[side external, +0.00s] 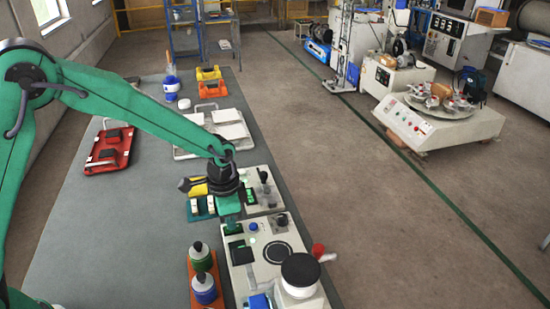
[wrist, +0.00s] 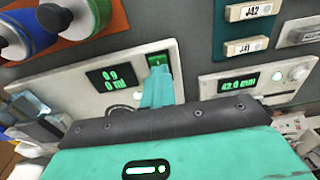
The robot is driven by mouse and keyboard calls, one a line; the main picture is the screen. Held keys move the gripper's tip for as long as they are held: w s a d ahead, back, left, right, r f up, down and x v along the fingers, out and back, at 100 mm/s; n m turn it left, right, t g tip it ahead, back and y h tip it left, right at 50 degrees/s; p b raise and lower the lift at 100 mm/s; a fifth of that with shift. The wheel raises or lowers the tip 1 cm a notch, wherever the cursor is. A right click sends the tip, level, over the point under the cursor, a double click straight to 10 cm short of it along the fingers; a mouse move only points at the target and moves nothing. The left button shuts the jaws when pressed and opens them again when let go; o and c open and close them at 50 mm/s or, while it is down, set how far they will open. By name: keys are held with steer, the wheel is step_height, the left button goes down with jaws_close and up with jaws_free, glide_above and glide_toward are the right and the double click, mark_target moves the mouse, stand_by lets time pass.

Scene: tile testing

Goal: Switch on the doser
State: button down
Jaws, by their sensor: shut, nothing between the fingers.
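The doser (side external: 262,240) is a pale box near the table's right edge; its panel (wrist: 45,78) also shows in the wrist view. Its dark display (wrist: 108,79) reads "0 g" and "0 ml" in lit green digits. A green rocker switch (wrist: 158,59) sits beside the display, its lower part hidden by my fingers. My gripper (side external: 232,224) points down over the doser's back end. In the wrist view my gripper (wrist: 160,72) is shut, empty, with its tips at the switch; I cannot tell whether they touch it.
A second device (wrist: 258,82) reading "42.0 mm" stands close behind the doser. Labelled blocks (wrist: 247,46) lie beside it. Blue and green bottles (side external: 204,287) stand in an orange holder to the left. A red tray (side external: 108,150) lies farther left, with bare table between.

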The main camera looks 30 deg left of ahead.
mark_target(226, 229)
step_height(226, 229, up, 14)
steer(key=shift+s+a, duration=0.2)
stand_by(0.5)
steer(key=shift+a+r, duration=0.1)
steer(key=s+a+r+n+t, duration=0.3)
steer(key=s+a+r+n, duration=0.2)
steer(key=s+a+r, duration=0.35)
steer(key=s+a+f+n+t, duration=0.1)
steer(key=s+a+n, duration=0.3)
steer(key=s, duration=0.8)
steer(key=shift+s+a+f+t, duration=0.15)
steer(key=shift+a+f+t, duration=0.25)
steer(key=shift+a+t, duration=0.2)
stand_by(0.5)
